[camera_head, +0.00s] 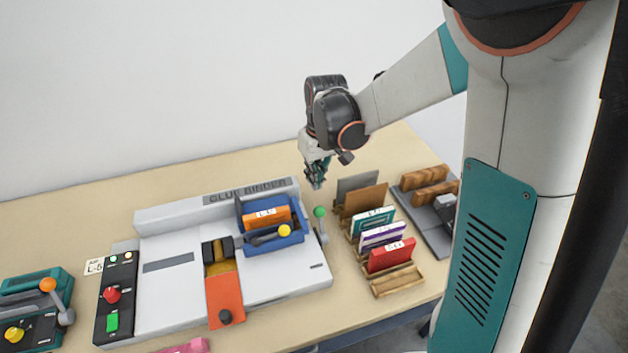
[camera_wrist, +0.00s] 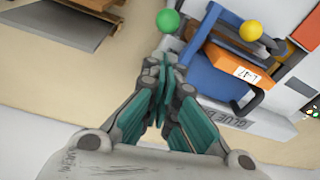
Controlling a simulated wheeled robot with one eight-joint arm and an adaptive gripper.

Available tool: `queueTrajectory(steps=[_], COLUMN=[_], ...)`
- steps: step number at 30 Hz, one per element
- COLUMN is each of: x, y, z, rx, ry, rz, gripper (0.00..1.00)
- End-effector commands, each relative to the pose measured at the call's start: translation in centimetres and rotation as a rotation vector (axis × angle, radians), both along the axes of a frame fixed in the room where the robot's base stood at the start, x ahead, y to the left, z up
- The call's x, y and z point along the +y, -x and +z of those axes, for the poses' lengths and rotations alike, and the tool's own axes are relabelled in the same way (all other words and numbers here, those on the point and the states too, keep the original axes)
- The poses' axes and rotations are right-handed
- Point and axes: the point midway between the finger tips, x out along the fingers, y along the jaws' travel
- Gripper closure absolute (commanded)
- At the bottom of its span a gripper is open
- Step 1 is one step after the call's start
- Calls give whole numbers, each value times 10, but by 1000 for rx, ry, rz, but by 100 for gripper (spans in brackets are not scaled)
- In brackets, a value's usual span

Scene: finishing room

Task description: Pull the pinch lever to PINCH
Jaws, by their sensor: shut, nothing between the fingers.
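The glue binder (camera_head: 165,215) is a long white machine on the table. A lever with a green knob (camera_head: 319,211) stands upright at its right end; the green knob also shows in the wrist view (camera_wrist: 168,21). A second lever with a yellow knob (camera_head: 285,230) lies across the blue clamp (camera_head: 258,247), which holds an orange book (camera_head: 266,217) marked L-17. No PINCH lettering is readable, so I cannot tell which is the pinch lever. My gripper (camera_head: 316,184) is shut and empty, pointing down above and behind the green knob, apart from it.
A wooden rack of upright books (camera_head: 388,257) stands close right of the green lever. A grey tray with wooden blocks (camera_head: 428,193) is further right. A button panel (camera_head: 112,296) and a teal device (camera_head: 40,298) with an orange knob are at the left. The table behind the binder is clear.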

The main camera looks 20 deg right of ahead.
Motion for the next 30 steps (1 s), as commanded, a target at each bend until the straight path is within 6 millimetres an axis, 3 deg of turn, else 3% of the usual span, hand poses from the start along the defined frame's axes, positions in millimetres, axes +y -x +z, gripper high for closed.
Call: queueTrajectory(steps=[6, 12, 18, 30], x=[3, 4, 5, 5], y=[-4, -6, -7, -8], z=[-42, -68, -77, -77], rx=[0, 0, 0, -5], ry=[0, 0, 0, 0], rz=[1, 1, 0, 0], gripper=[100, 100, 100, 100])
